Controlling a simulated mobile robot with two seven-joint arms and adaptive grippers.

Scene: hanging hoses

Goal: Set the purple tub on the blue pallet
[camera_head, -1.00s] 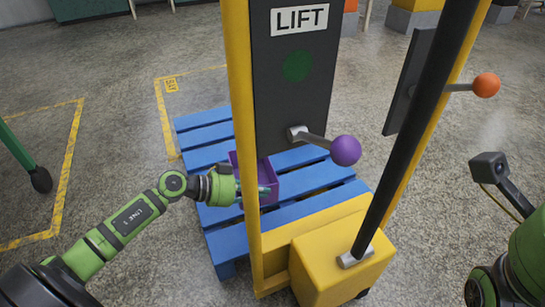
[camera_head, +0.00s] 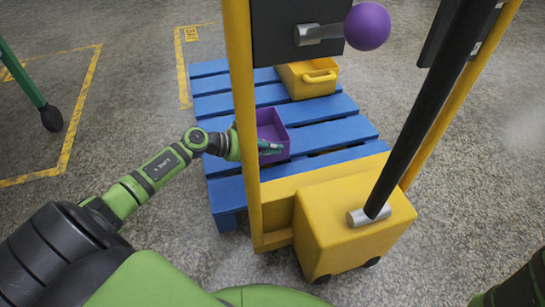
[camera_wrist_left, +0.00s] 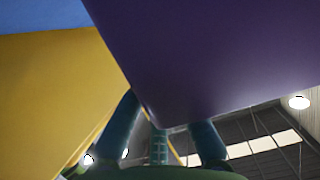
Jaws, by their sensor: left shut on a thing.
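The purple tub (camera_head: 274,128) is an open box, upright over the near middle of the blue pallet (camera_head: 330,134). I cannot tell whether it rests on the slats or hangs just above them. My left gripper (camera_head: 264,148) is shut on the tub's near side, and a yellow post hides part of the gripper and tub. In the left wrist view the tub (camera_wrist_left: 220,50) fills the upper right, above the gripper's dark fingers (camera_wrist_left: 165,140). My right gripper is out of view.
A yellow bin (camera_head: 308,80) with a handle stands at the pallet's far end. The yellow lift, with its post (camera_head: 243,110), base (camera_head: 350,230), black bar (camera_head: 425,115) and purple knob (camera_head: 367,26), stands in front of the pallet.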

